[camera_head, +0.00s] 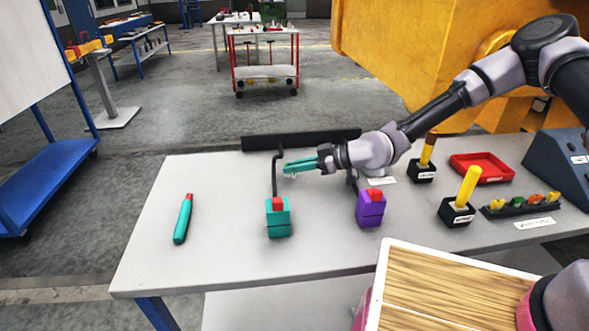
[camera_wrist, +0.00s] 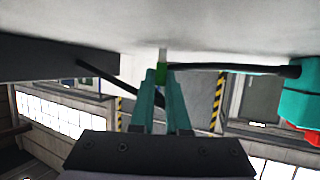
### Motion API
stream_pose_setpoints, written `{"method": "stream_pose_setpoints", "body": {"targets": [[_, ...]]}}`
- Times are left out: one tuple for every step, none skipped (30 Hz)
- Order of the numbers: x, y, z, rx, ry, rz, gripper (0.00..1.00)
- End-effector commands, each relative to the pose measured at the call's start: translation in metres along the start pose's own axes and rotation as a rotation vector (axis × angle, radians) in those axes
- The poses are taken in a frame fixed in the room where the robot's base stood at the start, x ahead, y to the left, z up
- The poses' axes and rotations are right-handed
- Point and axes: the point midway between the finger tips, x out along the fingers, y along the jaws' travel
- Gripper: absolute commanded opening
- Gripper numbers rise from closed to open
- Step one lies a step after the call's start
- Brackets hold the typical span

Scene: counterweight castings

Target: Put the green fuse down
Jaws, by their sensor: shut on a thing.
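My gripper (camera_head: 289,168) reaches in from the right over the back of the grey table, its teal fingers pointing left. In the wrist view its fingertips (camera_wrist: 161,76) are shut on the small green fuse (camera_wrist: 162,74), which has a pale end poking out past them. The fuse is close to the pale tabletop in that view; I cannot tell whether it touches. In the head view the fuse is too small to make out clearly. A fuse rack (camera_head: 520,207) with several coloured pieces, one of them green, stands at the table's right.
A teal box (camera_head: 278,223) with a red top and black lever stands just in front of my gripper. A purple box (camera_head: 370,213) is to its right. A teal tool (camera_head: 182,222) lies at left. Right are a red tray (camera_head: 480,168) and a yellow rod in a black stand (camera_head: 457,213). The left tabletop is mostly clear.

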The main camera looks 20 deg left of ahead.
Motion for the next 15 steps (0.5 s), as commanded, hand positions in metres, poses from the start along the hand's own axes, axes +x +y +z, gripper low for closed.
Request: {"method": "stream_pose_setpoints", "body": {"targets": [[0.0023,-0.0004,0.0049,0.001,0.000,-0.001,0.00],[0.0028,-0.0005,0.0062,0.001,0.000,-0.001,0.00],[0.0030,-0.0004,0.0066,0.000,0.001,0.000,0.00],[0.0028,-0.0003,0.0063,-0.001,0.001,0.000,0.00],[0.0027,-0.0003,0.0061,-0.001,0.001,0.000,0.00],[0.0027,-0.0003,0.0060,-0.001,0.001,0.000,0.00],[0.0026,-0.0002,0.0060,-0.001,0.001,0.000,0.00],[0.0026,-0.0003,0.0060,-0.001,0.001,0.000,0.00],[0.0028,-0.0003,0.0064,-0.001,0.001,0.000,0.00],[0.0031,-0.0003,0.0071,0.000,0.001,0.000,0.00],[0.0035,-0.0004,0.0079,0.000,0.001,0.000,0.00],[0.0038,-0.0003,0.0085,0.000,0.001,0.000,0.17],[0.0036,-0.0003,0.0082,-0.001,0.001,0.000,0.29],[0.0036,-0.0002,0.0082,-0.001,0.001,0.000,0.40],[0.0036,-0.0002,0.0081,-0.001,0.001,0.000,0.44]]}}
